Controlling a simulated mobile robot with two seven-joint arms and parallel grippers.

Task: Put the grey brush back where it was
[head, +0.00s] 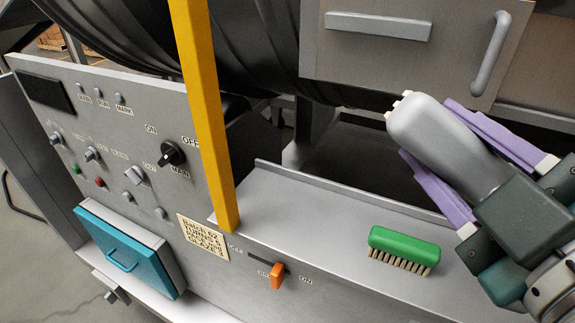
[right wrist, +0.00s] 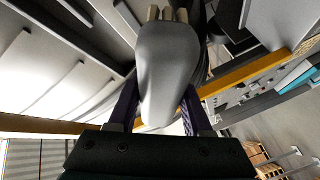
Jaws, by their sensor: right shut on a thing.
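The grey brush (head: 437,132) is in my right gripper (head: 470,160), between its purple fingers. Its rounded grey body points up and to the left, with a few pale bristles showing at the far end. In the right wrist view the brush (right wrist: 166,70) fills the middle, with a finger on each side. The brush is held above the grey shelf (head: 320,225), apart from it. My left gripper is not in view.
A green brush (head: 404,246) lies bristles down on the shelf, below my right gripper. A yellow post (head: 205,110) rises at the shelf's left end. A metal box with a handle (head: 489,53) hangs above. The control panel (head: 120,140) has knobs and a teal drawer (head: 125,250). The shelf's middle is clear.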

